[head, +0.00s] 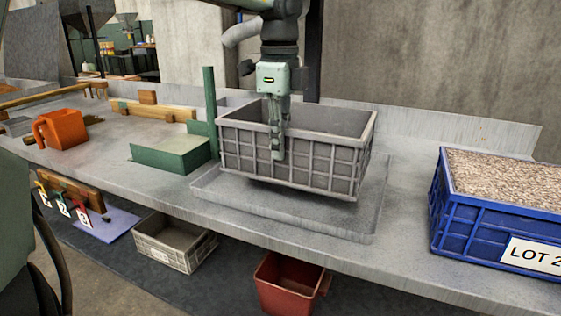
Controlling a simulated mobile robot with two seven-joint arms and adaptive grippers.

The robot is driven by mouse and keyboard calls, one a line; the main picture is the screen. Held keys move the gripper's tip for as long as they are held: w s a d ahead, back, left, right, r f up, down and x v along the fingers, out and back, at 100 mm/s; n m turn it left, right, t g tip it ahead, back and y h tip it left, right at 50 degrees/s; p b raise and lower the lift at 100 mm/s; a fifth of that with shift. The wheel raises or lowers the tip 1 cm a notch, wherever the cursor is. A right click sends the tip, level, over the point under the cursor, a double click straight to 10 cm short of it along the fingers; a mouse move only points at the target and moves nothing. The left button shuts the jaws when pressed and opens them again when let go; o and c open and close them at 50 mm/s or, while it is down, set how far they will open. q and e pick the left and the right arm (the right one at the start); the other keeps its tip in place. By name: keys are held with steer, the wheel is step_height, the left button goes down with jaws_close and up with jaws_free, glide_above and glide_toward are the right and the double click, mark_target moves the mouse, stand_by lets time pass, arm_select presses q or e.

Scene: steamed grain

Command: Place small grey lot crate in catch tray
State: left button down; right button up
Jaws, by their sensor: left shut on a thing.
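The small grey lot crate (330,165) is in the middle of the head view, upright and empty as far as its inside shows. My left gripper (279,145) comes down from above and is shut on the crate's near long wall, with one finger showing outside it. The catch tray (212,202) is a shallow grey tray on the bench directly below the crate. The crate is within the tray's outline and appears slightly above its floor, with a dark shadow underneath. Whether any edge touches is hard to tell. My right gripper is not in view.
A blue crate of grain (470,220) labelled LOT stands at the right. A green block (170,155) with a green post (210,105) is close left of the tray. An orange scoop (62,130) is farther left. Below the bench are a beige crate (170,245) and a red bin (285,290).

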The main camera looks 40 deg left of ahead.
mark_target(280, 183)
arm_select(q)
step_height(280, 183, down, 4)
steer(key=shift+r, duration=0.2)
steer(key=shift+w+f, duration=0.1)
steer(key=shift+f, duration=0.1)
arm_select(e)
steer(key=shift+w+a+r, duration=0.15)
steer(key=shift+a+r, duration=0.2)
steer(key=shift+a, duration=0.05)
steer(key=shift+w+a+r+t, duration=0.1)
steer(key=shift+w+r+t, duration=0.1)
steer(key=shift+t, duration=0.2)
arm_select(q)
steer(key=c, duration=1.7)
jaws_free()
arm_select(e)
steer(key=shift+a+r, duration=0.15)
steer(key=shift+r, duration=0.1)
